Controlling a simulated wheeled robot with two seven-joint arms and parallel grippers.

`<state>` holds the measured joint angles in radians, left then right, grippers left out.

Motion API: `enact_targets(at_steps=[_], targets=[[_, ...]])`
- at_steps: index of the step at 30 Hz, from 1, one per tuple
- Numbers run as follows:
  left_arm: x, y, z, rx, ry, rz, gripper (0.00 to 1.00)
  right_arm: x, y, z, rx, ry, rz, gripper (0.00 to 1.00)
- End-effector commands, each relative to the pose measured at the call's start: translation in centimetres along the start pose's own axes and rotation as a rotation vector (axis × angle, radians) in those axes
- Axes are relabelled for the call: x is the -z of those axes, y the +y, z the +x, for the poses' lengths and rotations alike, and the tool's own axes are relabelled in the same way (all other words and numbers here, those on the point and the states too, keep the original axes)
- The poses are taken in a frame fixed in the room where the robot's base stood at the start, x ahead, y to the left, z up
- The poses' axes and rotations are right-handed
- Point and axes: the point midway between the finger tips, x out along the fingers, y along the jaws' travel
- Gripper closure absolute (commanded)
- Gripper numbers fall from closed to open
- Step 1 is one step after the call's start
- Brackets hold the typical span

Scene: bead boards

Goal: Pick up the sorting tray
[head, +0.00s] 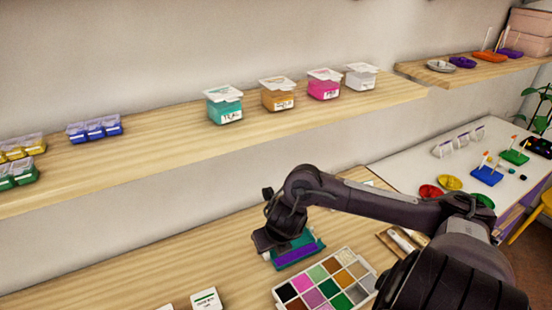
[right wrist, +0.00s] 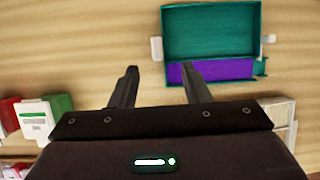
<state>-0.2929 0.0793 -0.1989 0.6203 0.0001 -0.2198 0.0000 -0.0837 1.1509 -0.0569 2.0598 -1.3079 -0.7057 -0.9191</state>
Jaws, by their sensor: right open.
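A teal tray with a purple strip along one side (head: 296,252) lies on the lower wooden surface; I take it for the sorting tray. In the right wrist view the tray (right wrist: 212,32) is at the upper right, empty in its teal part, with a small pale tab at each end. My right gripper (right wrist: 160,67) is open and empty. In that view one finger overlaps the tray's near left corner and the other is left of it; I cannot tell the height between them. In the head view my right gripper (head: 275,238) covers the tray's left part. My left gripper is not in view.
A box of many coloured compartments (head: 328,285) lies close in front of the tray. White-labelled packets (head: 206,299) lie at the front left. An upper shelf (head: 160,140) with lidded tubs overhangs behind. Bare wood (head: 150,270) is free left of the tray.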

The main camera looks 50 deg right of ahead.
Motion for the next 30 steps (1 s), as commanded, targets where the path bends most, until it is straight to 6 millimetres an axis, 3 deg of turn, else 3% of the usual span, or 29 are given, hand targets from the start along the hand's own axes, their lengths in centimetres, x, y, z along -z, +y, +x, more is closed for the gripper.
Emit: enact_targets(at_steps=[3, 6, 16, 20, 25, 30], targets=[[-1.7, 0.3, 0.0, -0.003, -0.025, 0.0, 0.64, 0.0, 0.1, 1.3, -0.001, 0.002, 0.004, 0.58], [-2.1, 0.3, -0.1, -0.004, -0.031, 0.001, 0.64, -0.1, 0.1, 2.0, -0.002, 0.002, 0.004, 0.58], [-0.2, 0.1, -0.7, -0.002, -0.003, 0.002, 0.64, -0.9, 0.3, 6.5, -0.001, 0.002, 0.003, 0.58], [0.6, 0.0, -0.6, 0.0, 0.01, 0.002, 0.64, -0.9, 0.3, 6.9, 0.0, 0.0, 0.001, 0.58], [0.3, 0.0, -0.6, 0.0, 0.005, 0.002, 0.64, -0.9, 0.3, 6.9, 0.0, 0.0, 0.001, 0.58], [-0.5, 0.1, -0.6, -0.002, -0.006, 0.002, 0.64, -0.9, 0.3, 6.9, 0.0, 0.0, 0.001, 0.8]])
